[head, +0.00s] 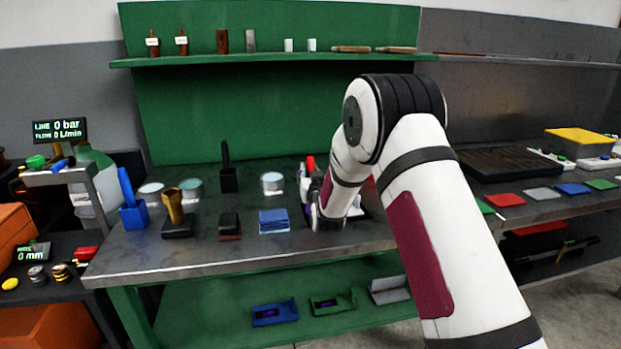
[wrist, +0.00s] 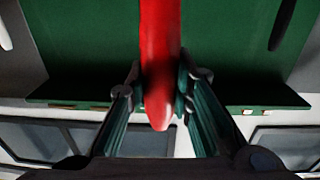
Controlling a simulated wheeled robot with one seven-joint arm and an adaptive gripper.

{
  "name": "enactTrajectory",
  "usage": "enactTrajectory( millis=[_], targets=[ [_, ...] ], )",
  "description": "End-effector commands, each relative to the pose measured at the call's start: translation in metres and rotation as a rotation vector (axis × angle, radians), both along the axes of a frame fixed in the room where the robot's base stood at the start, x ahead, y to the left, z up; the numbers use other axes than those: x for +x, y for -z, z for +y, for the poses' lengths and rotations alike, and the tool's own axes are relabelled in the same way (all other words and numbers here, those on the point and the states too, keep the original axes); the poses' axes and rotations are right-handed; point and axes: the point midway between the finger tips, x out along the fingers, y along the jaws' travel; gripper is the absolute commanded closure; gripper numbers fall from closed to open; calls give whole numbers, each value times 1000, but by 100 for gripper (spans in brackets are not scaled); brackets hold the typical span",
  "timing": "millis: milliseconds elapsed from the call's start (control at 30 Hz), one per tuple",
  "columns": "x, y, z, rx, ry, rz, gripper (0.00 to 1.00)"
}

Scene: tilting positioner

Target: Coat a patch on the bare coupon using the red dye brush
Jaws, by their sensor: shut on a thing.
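My gripper (head: 312,188) is over the middle of the metal bench, partly hidden by my own arm. A red handle (head: 310,163), which looks like the red dye brush, stands up at it. In the wrist view my gripper (wrist: 158,85) is shut on this red brush (wrist: 160,60), with one finger on each side of its shaft. The bristles cannot be made out. A flat grey plate (head: 543,194) lies at the right among coloured plates; I cannot tell whether it is the bare coupon. My arm hides part of the bench.
A blue block (head: 273,221) and a dark red-edged block (head: 230,226) lie left of my gripper. A blue holder (head: 133,214), a brass-coloured piece (head: 176,210), a black upright tool (head: 228,172) and open tins (head: 272,183) stand farther left and behind. A green shelf (head: 270,57) runs above.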

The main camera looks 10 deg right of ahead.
Motion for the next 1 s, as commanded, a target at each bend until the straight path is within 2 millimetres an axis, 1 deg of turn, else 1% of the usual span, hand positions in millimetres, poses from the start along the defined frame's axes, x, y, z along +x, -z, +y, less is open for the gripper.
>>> enactTrajectory(
  millis=[33, 67, 100, 167, 600, 800, 1000],
  targets=[
    [1, -5, -1, 0, 1, -4, 100],
    [1, -18, -1, -1, 1, -9, 100],
    [1, -23, -2, 0, 1, -6, 100],
    [2, -27, -2, 0, 0, -5, 100],
    [8, -67, -6, 0, 0, -5, 100],
    [9, -79, -7, -1, 0, -4, 100],
    [9, -81, -8, -1, 0, -3, 100]
  ],
)
